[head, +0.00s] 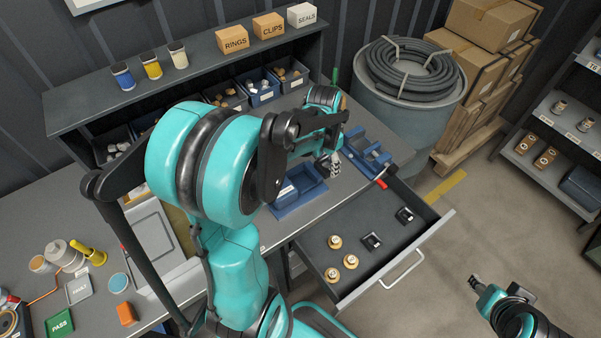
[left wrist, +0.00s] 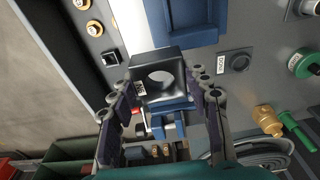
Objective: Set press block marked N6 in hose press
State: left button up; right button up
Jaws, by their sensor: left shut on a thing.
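My left gripper (head: 334,162) is over the bench, close to the blue hose press (head: 370,157) with its red handle. In the left wrist view its fingers (left wrist: 163,86) are shut on a black press block (left wrist: 158,60) with a round hole. Blue parts of the press (left wrist: 170,121) show just below the block in that view. I cannot tell whether block and press touch. My right gripper (head: 476,284) is at the lower right, over the floor, too small to judge its jaws.
An open drawer (head: 360,272) holds brass fittings (head: 335,242) and two black blocks (head: 404,215). A blue tray (head: 311,183) sits left of the press. A drum (head: 419,125) with coiled hose stands behind. A shelf of bins runs along the wall.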

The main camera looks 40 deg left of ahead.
pick_arm(q)
jog(key=s+a+f, duration=0.1)
jog(key=a, duration=0.1)
jog(key=a+f+b, duration=0.1)
jog(key=a+f, duration=0.1)
jog(key=s+a+f, duration=0.1)
jog(key=a, duration=0.2)
jog(key=shift+s+f, duration=0.3)
jog(key=shift+s, duration=0.05)
jog(key=shift+f+b, duration=0.9)
jog(key=shift+f, duration=1.15)
jog(key=shift+f+b, duration=0.6)
jog(key=shift+s, duration=0.1)
jog(key=o, duration=1.3)
jog(key=shift+o, duration=0.7)
